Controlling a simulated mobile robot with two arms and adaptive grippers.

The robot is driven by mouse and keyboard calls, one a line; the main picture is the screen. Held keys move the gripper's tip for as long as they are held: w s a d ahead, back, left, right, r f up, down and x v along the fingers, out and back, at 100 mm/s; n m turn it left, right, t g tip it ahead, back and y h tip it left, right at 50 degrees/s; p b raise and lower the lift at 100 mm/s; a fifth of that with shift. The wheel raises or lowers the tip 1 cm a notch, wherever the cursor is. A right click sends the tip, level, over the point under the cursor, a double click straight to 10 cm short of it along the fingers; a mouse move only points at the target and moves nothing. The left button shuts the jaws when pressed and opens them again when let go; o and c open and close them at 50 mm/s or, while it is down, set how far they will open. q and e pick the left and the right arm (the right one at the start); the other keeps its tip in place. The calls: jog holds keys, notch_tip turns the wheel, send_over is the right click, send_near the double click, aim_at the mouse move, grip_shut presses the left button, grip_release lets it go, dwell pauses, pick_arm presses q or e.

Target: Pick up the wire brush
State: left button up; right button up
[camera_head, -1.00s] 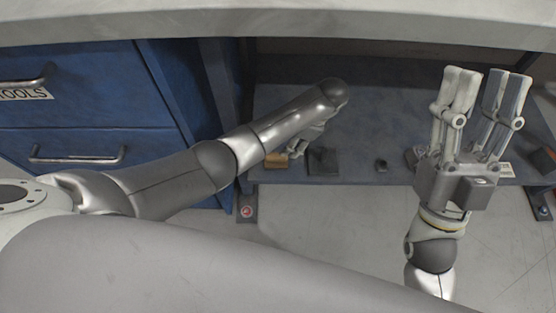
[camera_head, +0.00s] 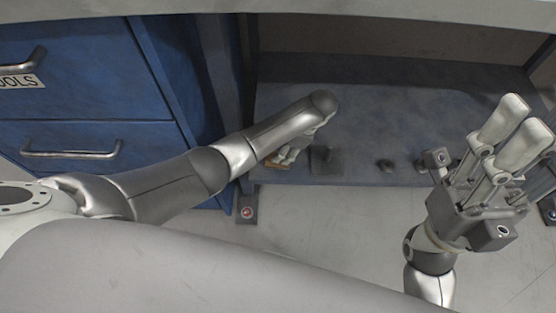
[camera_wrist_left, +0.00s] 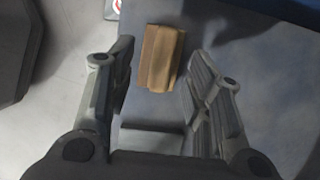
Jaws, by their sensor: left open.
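A brown wooden block, apparently the wire brush (camera_head: 276,166), lies on the low blue shelf, mostly hidden by my left gripper (camera_head: 287,154). No bristles show. The wire brush also shows in the left wrist view (camera_wrist_left: 161,58), ahead of and between the two fingers of my left gripper (camera_wrist_left: 160,70). That gripper is open and holds nothing. I cannot tell whether a finger touches the brush. My right gripper (camera_head: 518,128) is at the right with its fingers pointing up, apart and empty.
A dark square piece (camera_head: 325,160) lies just right of the brush, and a small dark piece (camera_head: 386,166) farther right. Blue drawers (camera_head: 85,90) stand at the left. The worktop edge (camera_head: 300,22) overhangs the blue shelf (camera_head: 350,105). Floor is clear in front.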

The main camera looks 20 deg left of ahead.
aim_at(268, 163)
pick_arm(q)
jog(key=b+x, duration=0.2)
jog(key=x, duration=0.2)
jog(key=shift+w+a+r, duration=0.1)
jog(key=shift+w+a, duration=0.05)
jog(key=shift+c, duration=0.4)
grip_shut()
